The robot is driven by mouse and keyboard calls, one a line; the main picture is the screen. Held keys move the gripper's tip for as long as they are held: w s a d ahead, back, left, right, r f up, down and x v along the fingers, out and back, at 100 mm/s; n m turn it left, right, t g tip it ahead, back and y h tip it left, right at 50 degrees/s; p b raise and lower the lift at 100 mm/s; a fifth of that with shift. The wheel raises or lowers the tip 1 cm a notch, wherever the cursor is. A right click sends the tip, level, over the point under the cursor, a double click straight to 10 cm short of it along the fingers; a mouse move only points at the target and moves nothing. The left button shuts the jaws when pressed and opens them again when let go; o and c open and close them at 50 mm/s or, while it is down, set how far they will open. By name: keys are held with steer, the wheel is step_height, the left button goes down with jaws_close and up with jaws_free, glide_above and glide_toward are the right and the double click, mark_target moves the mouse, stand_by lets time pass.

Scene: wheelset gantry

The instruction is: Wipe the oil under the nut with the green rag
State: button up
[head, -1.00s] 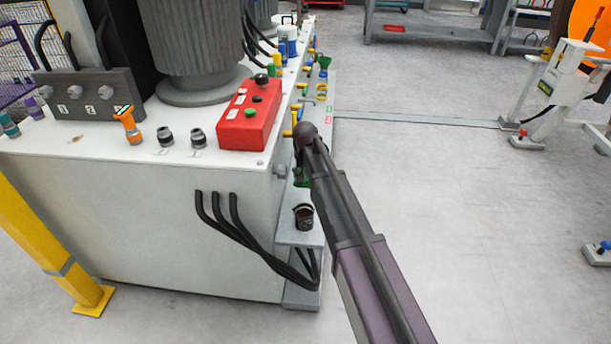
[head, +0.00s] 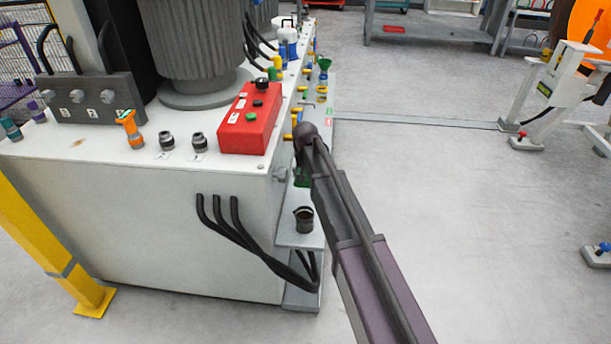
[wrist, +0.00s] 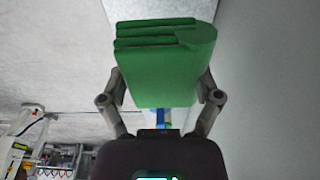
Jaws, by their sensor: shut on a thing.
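The green rag (wrist: 160,65) is a folded, layered block in the wrist view. My gripper (wrist: 161,92) is shut on it, with one finger at each side. In the head view my dark arm reaches toward the right side of the white machine cabinet (head: 140,220) and hides most of the gripper. A little green shows beside the arm, just above a small side ledge, and may be the rag. A small brownish mark (head: 77,141) lies on the cabinet top. I cannot make out which part is the nut, or any oil under it.
A dark cup (head: 303,220) stands on the side ledge (head: 298,239). A red control box (head: 250,122), an orange fitting (head: 131,128) and black connectors (head: 199,143) stand on the cabinet top. Black hoses (head: 236,222) loop off its front.

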steer(key=shift+c, duration=0.8)
step_height(320, 180, up, 29)
steer(key=p, duration=2.9)
steer(key=shift+d, duration=0.15)
